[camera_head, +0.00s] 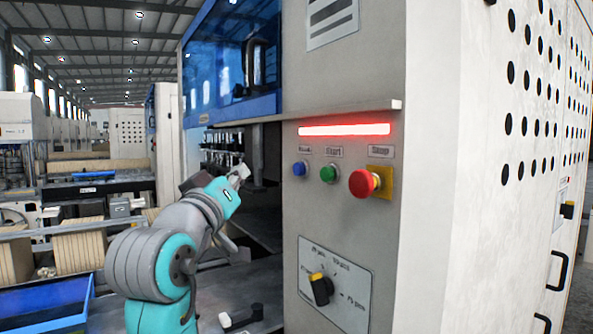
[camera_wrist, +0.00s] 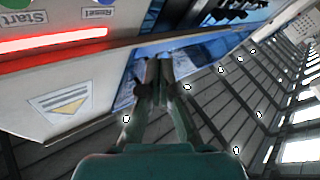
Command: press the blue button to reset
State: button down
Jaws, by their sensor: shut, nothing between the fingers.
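The blue button (camera_head: 299,168) is on the grey control panel, at the left of a row under a glowing red light bar. Its label is blurred in the head view; in the wrist view it reads Reset, upside down, with part of the blue button (camera_wrist: 103,2) at the top edge. My gripper (camera_wrist: 158,62) has its fingers together and empty in the wrist view, apart from the button and lower in that picture. In the head view my arm is left of the panel, and the fingers cannot be made out clearly.
A green Start button (camera_head: 329,173) and a red mushroom button (camera_head: 365,183) on a yellow plate sit right of the blue one. A rotary switch (camera_head: 320,288) is below. A ledge (camera_head: 350,111) juts out above the red light bar (camera_head: 344,129). The machine's dark opening lies left of the panel.

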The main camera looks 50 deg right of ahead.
jog(key=shift+d, duration=0.1)
jog(key=s+d, duration=0.2)
jog(key=d, duration=0.6)
jog(key=shift+s, duration=0.25)
jog(key=shift+d, duration=0.2)
dwell(1.2)
jog(key=shift+s+d, duration=0.1)
jog(key=shift+d, duration=0.25)
jog(key=shift+s+d, duration=0.2)
jog(key=shift+d, duration=0.35)
dwell(0.9)
jog(key=shift+w+a, duration=0.1)
jog(key=shift+a, duration=0.05)
jog(key=shift+w+a, duration=0.2)
jog(key=shift+a, duration=0.6)
jog(key=shift+a, duration=0.15)
jog(key=shift+w+a, duration=0.25)
jog(key=shift+a, duration=0.5)
jog(key=shift+w+a, duration=0.2)
jog(key=shift+a, duration=0.6)
jog(key=shift+w+a, duration=0.25)
jog(key=shift+a, duration=0.5)
